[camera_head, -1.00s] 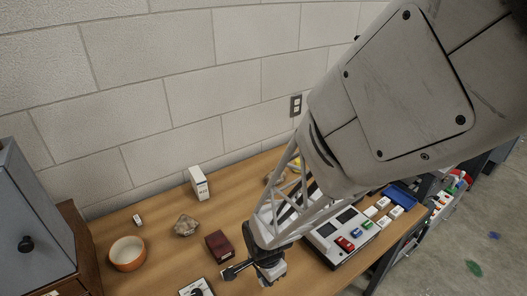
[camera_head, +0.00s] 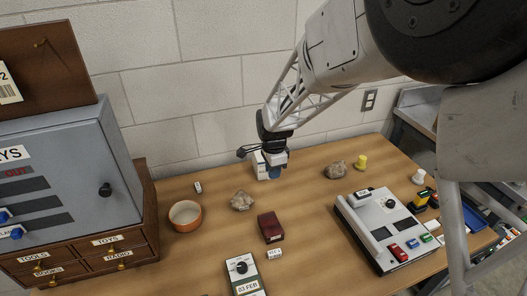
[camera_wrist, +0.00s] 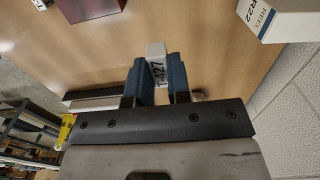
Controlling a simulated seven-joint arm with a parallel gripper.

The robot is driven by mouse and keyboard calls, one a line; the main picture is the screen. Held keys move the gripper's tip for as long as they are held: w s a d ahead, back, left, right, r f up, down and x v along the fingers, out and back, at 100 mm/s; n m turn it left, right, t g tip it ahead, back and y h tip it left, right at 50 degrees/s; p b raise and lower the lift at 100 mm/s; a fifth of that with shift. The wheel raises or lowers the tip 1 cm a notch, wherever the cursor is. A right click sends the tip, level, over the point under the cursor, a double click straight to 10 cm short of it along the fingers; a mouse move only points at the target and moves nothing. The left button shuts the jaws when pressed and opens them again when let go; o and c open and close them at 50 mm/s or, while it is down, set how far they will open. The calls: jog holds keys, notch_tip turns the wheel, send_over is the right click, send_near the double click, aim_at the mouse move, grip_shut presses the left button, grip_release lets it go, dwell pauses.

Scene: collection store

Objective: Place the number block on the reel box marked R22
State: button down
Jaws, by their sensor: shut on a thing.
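My gripper (camera_head: 274,172) is above the table by the back wall, with blue fingers pointing down. In the wrist view, my gripper (camera_wrist: 156,82) is shut on the white number block (camera_wrist: 157,58), whose side shows dark digits, seemingly ending in 427. The reel box (camera_wrist: 275,18), white with a blue band and the mark R22, is at the upper right of the wrist view, apart from the block. In the head view the white reel box (camera_head: 259,164) is partly hidden behind my gripper. The block cannot be made out there.
A dark red box (camera_head: 270,227), rocks (camera_head: 242,201), an orange bowl (camera_head: 185,215) and a yellow piece (camera_head: 361,161) stand on the wooden table. A grey device (camera_head: 380,230) with coloured buttons is at right, a cabinet (camera_head: 75,165) at left.

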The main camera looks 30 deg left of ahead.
jog(key=shift+w+a+r, duration=0.3)
jog(key=shift+w+a, duration=0.15)
jog(key=shift+a, duration=0.1)
jog(key=shift+w+a+r, duration=0.25)
jog(key=shift+w+a, duration=0.2)
jog(key=shift+a, duration=0.1)
send_over(259, 153)
jog(key=shift+s+d+f, duration=0.3)
jog(key=shift+d+f, duration=0.05)
jog(key=shift+f, duration=0.35)
jog(key=shift+w+a, duration=0.15)
jog(key=shift+w+a+f, duration=0.15)
jog(key=shift+w+f, duration=0.05)
jog(key=shift+f, duration=1.6)
jog(key=shift+f, duration=0.15)
